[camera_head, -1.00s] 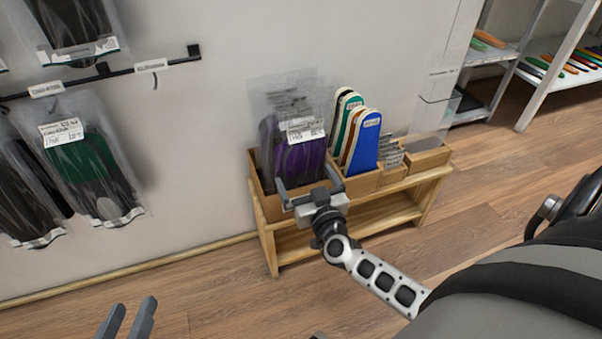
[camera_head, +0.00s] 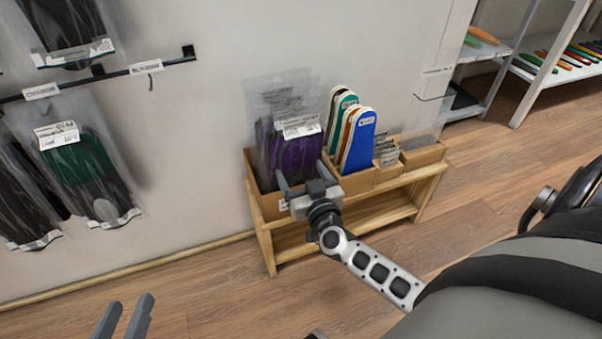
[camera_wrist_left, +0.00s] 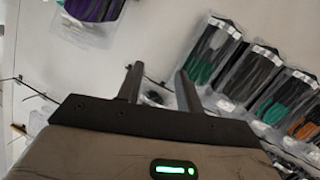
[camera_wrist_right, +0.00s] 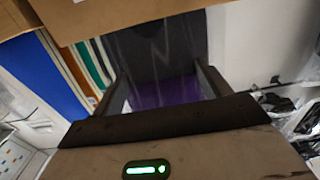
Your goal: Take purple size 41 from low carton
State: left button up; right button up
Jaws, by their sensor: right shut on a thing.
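The purple insole pack (camera_head: 297,155) stands upright in a clear bag with a white label, in the left compartment of the low cardboard carton (camera_head: 270,207). A dark pack shows behind and left of it. My right gripper (camera_head: 303,175) is in front of the pack, shut on it by its lower part. In the right wrist view the purple pack (camera_wrist_right: 170,92) lies between the fingers, with its lower end partly hidden. The size number is too small to read. My left gripper (camera_head: 122,318) is open and empty at the bottom left, away from the carton.
Blue, brown, green and white insoles (camera_head: 357,140) stand right of the purple pack. The carton sits on a low wooden bench (camera_head: 330,232) against the wall. Bagged insoles (camera_head: 85,170) hang on wall hooks at left. White shelves (camera_head: 540,85) stand at right. The floor in front is clear.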

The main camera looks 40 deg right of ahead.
aim_at(301, 141)
notch_tip(301, 141, up, 10)
jog(key=p, duration=0.7)
jog(key=shift+r+p, duration=0.5)
jog(key=shift+r, duration=0.1)
jog(key=shift+s+a, duration=0.15)
jog(key=shift+s, duration=0.2)
pick_arm(q)
jog(key=a+g+y, duration=0.1)
jog(key=s+a+g+y+p, duration=0.1)
jog(key=a, duration=0.1)
jog(key=shift+a+f+g, duration=0.15)
jog(key=shift+f+g, duration=0.05)
jog(key=shift+g, duration=0.1)
pick_arm(e)
jog(key=v, duration=1.7)
jog(key=shift+s, duration=0.15)
pick_arm(q)
jog(key=shift+s, duration=0.1)
pick_arm(e)
jog(key=shift+f, duration=0.1)
